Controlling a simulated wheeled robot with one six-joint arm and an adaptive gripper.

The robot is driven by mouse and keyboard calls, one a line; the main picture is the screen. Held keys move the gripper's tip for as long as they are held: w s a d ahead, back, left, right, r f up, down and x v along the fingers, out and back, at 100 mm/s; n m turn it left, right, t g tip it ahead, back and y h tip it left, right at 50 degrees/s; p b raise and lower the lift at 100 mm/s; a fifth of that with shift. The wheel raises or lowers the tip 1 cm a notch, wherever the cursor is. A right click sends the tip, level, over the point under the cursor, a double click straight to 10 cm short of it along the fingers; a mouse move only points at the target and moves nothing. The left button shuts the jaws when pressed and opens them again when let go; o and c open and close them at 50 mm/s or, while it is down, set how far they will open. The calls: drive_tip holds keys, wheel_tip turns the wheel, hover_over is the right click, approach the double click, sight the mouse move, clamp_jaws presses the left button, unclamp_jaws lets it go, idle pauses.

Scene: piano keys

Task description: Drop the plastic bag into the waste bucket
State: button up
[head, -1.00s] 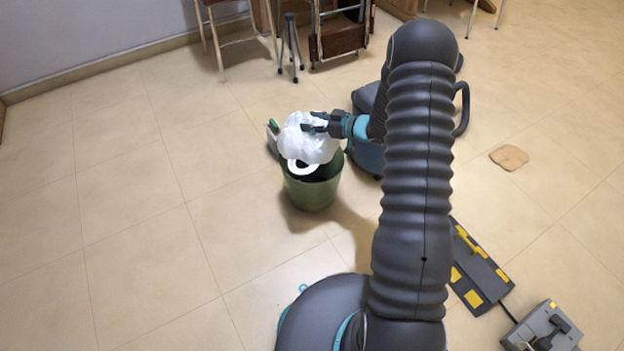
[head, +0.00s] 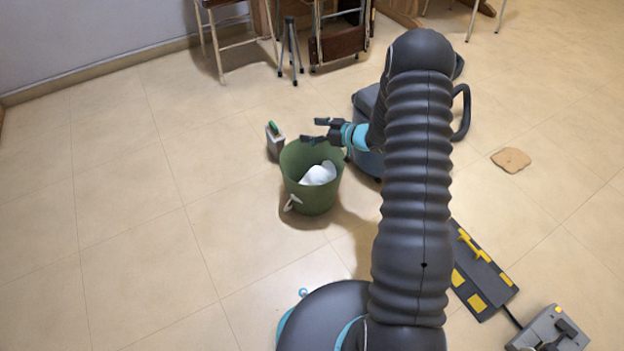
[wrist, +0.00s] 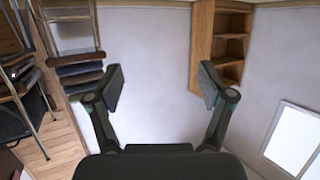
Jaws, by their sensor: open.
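The green waste bucket (head: 311,193) stands upright on the floor, left of my arm in the head view. The white plastic bag (head: 319,174) lies inside the bucket, below the rim. My gripper (head: 311,131) is open and empty above the bucket's back rim, apart from the bag. In the wrist view its two fingers (wrist: 160,88) are spread wide with nothing between them. The bucket and bag are not in the wrist view.
A small grey container with a green top (head: 275,141) stands behind the bucket at left. A dark grey wheeled case (head: 366,158) is close at right, partly behind my arm. Chairs and a tripod (head: 290,50) stand at the back. The floor at left is clear.

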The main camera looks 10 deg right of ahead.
drive_tip(key=v, duration=1.2)
